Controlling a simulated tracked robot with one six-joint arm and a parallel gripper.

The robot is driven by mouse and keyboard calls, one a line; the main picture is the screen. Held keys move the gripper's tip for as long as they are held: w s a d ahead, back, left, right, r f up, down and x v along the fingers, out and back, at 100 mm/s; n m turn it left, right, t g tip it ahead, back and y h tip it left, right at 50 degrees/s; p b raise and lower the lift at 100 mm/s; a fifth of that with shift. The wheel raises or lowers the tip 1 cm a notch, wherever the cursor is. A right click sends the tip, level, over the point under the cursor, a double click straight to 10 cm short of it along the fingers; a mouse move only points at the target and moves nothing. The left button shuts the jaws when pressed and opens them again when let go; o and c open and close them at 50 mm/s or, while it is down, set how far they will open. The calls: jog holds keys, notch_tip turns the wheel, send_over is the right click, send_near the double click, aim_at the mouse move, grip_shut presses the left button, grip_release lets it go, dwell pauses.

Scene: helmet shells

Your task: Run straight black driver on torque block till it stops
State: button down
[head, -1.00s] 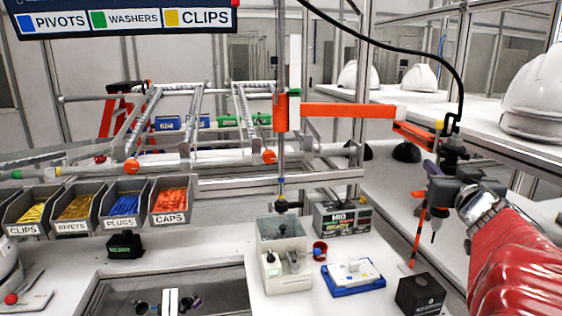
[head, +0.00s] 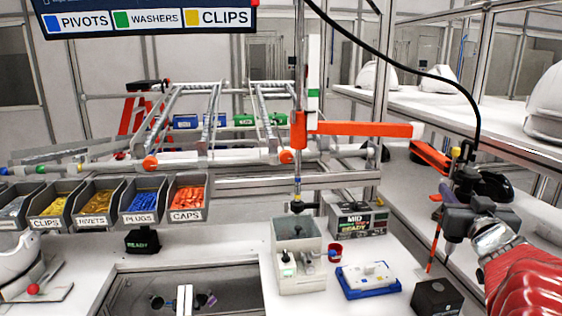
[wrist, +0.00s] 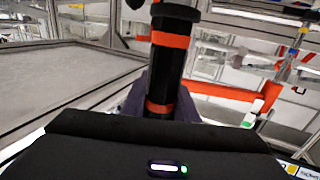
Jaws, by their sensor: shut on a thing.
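A straight black driver (wrist: 168,75) with orange bands stands upright in the wrist view, between the dark fingers of my gripper (wrist: 160,108). In the head view my gripper (head: 450,217) is at the right, shut on the driver. The driver's lower end (head: 448,246) points down and looks clear of the bench. A small black block (head: 437,298), likely the torque block, sits on the bench below. The driver's tip is too small to tell exactly where it points.
An orange arm (head: 365,129) and a black cable (head: 440,72) hang above. A blue tray (head: 370,291), a grey box (head: 300,275) and a MID READY unit (head: 358,219) stand left of the block.

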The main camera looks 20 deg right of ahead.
jog(key=shift+f, duration=0.15)
jog(key=shift+f, duration=3.25)
dwell(1.5)
jog(key=shift+r, duration=3.2)
